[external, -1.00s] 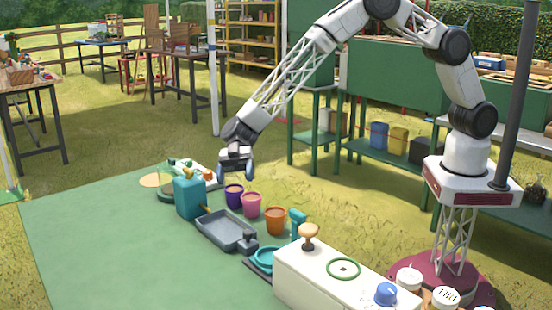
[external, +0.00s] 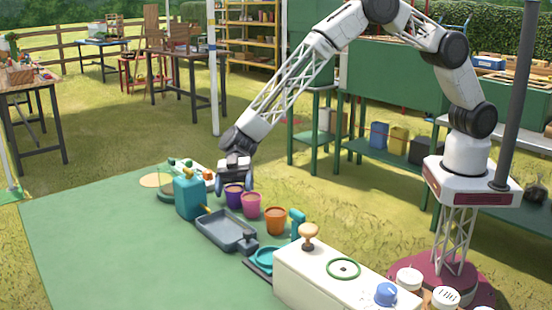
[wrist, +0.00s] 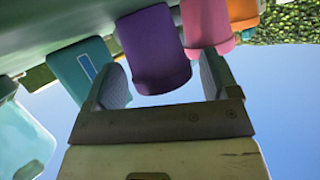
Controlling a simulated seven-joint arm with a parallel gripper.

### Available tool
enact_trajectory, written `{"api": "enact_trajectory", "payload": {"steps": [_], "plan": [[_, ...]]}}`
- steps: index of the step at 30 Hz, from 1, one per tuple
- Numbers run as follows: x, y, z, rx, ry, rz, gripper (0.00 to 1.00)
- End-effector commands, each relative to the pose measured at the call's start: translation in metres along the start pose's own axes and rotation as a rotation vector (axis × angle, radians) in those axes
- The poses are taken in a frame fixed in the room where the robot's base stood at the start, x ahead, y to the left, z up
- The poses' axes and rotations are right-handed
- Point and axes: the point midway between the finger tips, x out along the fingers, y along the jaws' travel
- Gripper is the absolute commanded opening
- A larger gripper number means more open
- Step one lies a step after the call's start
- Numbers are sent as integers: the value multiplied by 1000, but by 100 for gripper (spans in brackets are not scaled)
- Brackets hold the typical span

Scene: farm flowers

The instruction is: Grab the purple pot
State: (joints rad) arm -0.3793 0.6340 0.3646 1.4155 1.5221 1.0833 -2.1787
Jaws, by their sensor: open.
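The purple pot (external: 234,197) stands on the green table at the left end of a row of pots. My gripper (external: 234,184) is just above and partly in front of it in the external view. In the wrist view, which looks upside down, the purple pot (wrist: 155,50) shows ahead of and between the two open fingers of my gripper (wrist: 160,82). The fingers are apart and hold nothing. Whether a finger touches the pot cannot be told.
A pink pot (external: 251,205) and an orange pot (external: 275,220) stand to the right of the purple one. A teal canister (external: 189,197) stands close on the left. A grey tray (external: 226,232) lies in front. The green table top (external: 110,250) is clear at the front left.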

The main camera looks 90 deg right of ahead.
Motion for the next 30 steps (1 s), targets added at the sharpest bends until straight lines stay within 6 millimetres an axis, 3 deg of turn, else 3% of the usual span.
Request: {"api": "enact_trajectory", "payload": {"steps": [2, 9, 12, 23, 30], "plan": [[0, 0, 0, 0, 0, 0, 79], [0, 0, 0, 0, 0, 0, 42], [0, 0, 0, 0, 0, 0, 31], [-1, 0, -2, 0, 0, 0, 31], [-7, -2, -16, -1, 0, 0, 31]]}}
